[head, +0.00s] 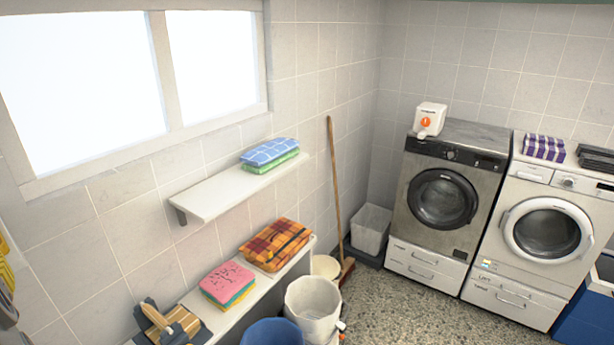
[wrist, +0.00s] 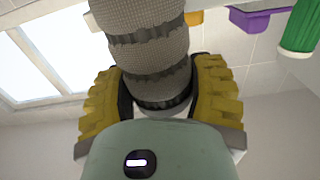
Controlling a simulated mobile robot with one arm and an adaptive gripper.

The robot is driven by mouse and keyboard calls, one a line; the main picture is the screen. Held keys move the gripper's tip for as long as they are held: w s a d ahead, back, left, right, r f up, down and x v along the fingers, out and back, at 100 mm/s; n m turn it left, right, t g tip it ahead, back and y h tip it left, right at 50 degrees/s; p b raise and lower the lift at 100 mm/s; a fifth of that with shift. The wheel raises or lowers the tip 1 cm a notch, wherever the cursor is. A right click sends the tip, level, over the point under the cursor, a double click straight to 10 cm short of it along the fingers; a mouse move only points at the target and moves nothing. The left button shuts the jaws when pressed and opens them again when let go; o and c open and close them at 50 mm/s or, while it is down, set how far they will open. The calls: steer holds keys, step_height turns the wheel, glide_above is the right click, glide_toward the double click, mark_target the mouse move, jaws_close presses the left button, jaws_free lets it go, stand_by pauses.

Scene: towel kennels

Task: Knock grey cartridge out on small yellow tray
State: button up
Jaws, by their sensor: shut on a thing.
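In the wrist view my gripper (wrist: 158,92) has its two yellow ribbed fingers closed on the sides of a grey cylinder (wrist: 148,50). The cylinder has a mesh-like surface with ragged dark bands and runs up out of the picture; I take it for the grey cartridge. No yellow tray is clear in the head view.
In the wrist view a purple container (wrist: 262,19) and a green ribbed thing (wrist: 299,28) are at upper right. In the head view, folded towels (head: 275,243) lie on a low ledge, a white bucket (head: 312,308) and blue bucket (head: 271,333) stand beside it, and a broom (head: 334,190) leans nearby.

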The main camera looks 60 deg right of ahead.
steer(key=r+p, duration=0.2)
steer(key=r, duration=0.1)
steer(key=r+p, duration=0.2)
steer(key=r, duration=0.2)
steer(key=w+r+p, duration=0.1)
steer(key=r+p, duration=0.2)
steer(key=shift+r, duration=0.25)
steer(key=shift+w+f+b, duration=0.25)
steer(key=shift+w+b, duration=0.35)
steer(key=shift+b, duration=0.25)
steer(key=w+f+b, duration=0.1)
steer(key=w+b, duration=0.8)
steer(key=w, duration=0.1)
steer(key=shift+w+f, duration=0.25)
steer(key=shift+f, duration=0.1)
